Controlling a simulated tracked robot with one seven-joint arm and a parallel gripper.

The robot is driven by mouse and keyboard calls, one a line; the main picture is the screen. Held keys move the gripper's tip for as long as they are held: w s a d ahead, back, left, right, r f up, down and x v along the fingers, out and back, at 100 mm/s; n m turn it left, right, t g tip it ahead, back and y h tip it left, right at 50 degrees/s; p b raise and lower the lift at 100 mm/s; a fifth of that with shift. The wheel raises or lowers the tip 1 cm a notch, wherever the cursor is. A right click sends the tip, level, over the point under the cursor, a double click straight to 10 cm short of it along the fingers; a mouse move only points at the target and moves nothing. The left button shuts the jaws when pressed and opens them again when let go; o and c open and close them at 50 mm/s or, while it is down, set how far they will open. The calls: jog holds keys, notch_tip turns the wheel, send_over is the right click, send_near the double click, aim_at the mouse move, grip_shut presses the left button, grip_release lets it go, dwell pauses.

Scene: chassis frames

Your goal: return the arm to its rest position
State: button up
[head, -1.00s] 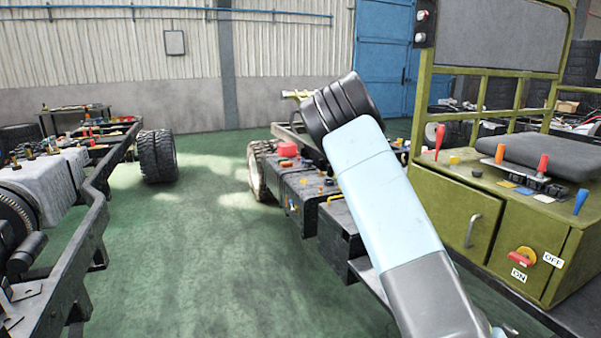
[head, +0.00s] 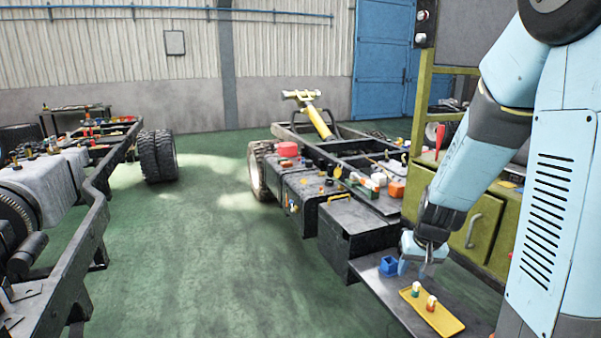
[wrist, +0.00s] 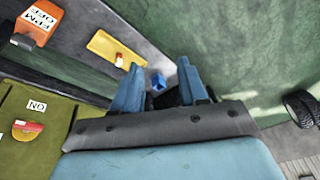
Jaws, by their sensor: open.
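My arm is on the right of the head view, bent with its forearm hanging down. My gripper (head: 424,264) points downward over the dark step of the chassis, left of the green cabinet. In the wrist view its two blue fingers (wrist: 158,90) stand apart with nothing seen held between them. A small blue block (head: 389,265) is beside the gripper in the head view; it also shows near the fingertips in the wrist view (wrist: 157,81). Whether the fingers touch anything cannot be told.
A yellow tray (head: 452,323) with small coloured parts lies on the dark step below the gripper. The green cabinet (head: 455,215) stands close behind the arm. Another chassis (head: 85,240) is at left. The green floor (head: 210,260) between is clear.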

jog(key=s+a+r+n+t, duration=0.1)
jog(key=s+a+r, duration=0.1)
jog(key=s+r, duration=0.7)
jog(key=s+a+r+t, duration=0.1)
jog(key=s+a+r, duration=0.1)
jog(key=s+r, duration=0.6)
notch_tip(320, 180, up, 5)
jog(key=shift+s+a+f+n, duration=0.1)
jog(key=shift+s+a+n, duration=0.05)
jog(key=shift+s+n, duration=0.25)
